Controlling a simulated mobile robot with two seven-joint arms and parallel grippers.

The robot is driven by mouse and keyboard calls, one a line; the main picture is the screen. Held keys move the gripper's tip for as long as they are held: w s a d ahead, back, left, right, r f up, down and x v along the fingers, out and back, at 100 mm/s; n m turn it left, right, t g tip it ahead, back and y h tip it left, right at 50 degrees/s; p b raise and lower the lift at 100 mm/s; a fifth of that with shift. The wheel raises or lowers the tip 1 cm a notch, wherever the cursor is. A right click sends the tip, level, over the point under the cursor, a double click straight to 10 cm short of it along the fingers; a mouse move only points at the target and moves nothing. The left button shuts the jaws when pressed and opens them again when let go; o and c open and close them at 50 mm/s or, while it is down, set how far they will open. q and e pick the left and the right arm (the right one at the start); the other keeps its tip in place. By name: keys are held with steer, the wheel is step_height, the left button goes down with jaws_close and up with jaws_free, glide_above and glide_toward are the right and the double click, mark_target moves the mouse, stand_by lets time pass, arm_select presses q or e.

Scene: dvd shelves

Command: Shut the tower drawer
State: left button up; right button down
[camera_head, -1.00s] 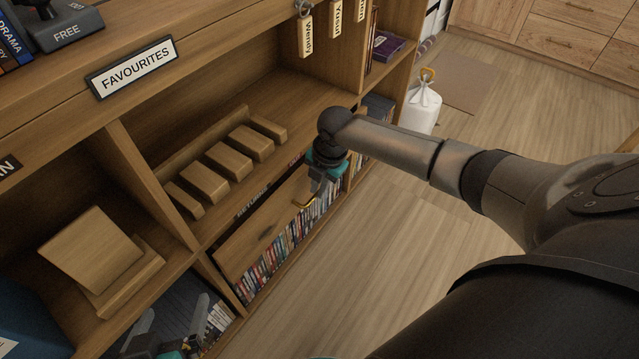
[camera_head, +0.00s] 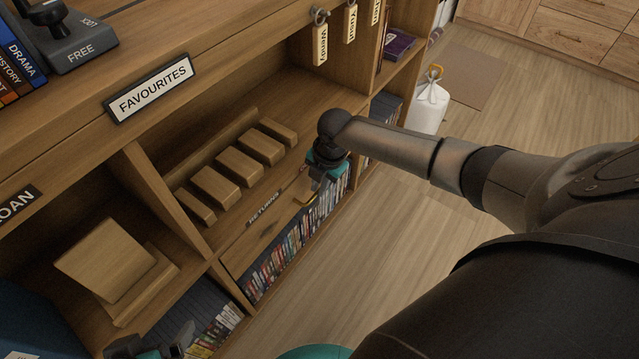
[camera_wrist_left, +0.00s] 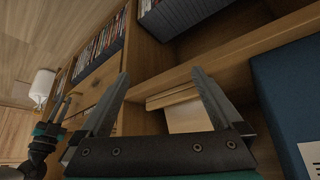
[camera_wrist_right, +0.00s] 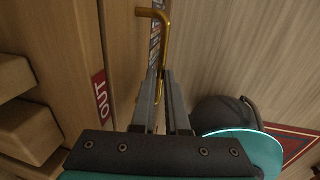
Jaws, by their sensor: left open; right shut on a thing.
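My right gripper (camera_head: 313,194) is shut on a bent brass bar handle (camera_wrist_right: 164,35) in front of the shelf unit. The bar also shows in the head view (camera_head: 303,203), and its bent end points toward wood beside a red OUT label (camera_wrist_right: 100,98) in the right wrist view. A wooden front (camera_head: 246,247) below a RETURNS label (camera_head: 264,208) is beside this gripper. I cannot tell which panel is the tower drawer or how far out it stands. My left gripper (camera_wrist_left: 160,80) is open and empty near the lower shelves.
The shelf unit has a FAVOURITES sign (camera_head: 150,88) and a wooden block rack (camera_head: 240,165). A slanted wooden stand (camera_head: 105,260) is in the left compartment. Cases fill the lower shelves.

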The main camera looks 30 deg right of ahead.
arm_select(q)
steer(key=shift+w, duration=0.1)
arm_select(e)
steer(key=c, duration=0.9)
jaws_free()
steer(key=shift+w+a, duration=0.1)
steer(key=shift+w, duration=0.1)
arm_select(q)
steer(key=s+a+f+g+p, duration=0.1)
steer(key=s+f+p, duration=0.1)
steer(key=f, duration=0.3)
steer(key=s+a+f+g+p, duration=0.1)
steer(key=s+f+p, duration=0.1)
steer(key=f, duration=0.3)
steer(key=s+a+f+g+y+p, duration=0.1)
steer(key=s+f+p, duration=0.1)
steer(key=f+p, duration=0.2)
steer(key=shift+f+g+p, duration=0.35)
steer(key=shift+f+g, duration=0.05)
steer(key=shift+f, duration=0.3)
arm_select(e)
steer(key=shift+s+d+r, duration=0.2)
steer(key=shift+s+r, duration=0.25)
steer(key=shift+r, duration=2.05)
steer(key=shift+s+d+r, duration=0.15)
steer(key=shift+s+r, duration=0.25)
steer(key=shift+r, duration=2.1)
steer(key=shift+s+d+r, duration=0.2)
steer(key=shift+s+r, duration=0.25)
steer(key=shift+r, duration=2.05)
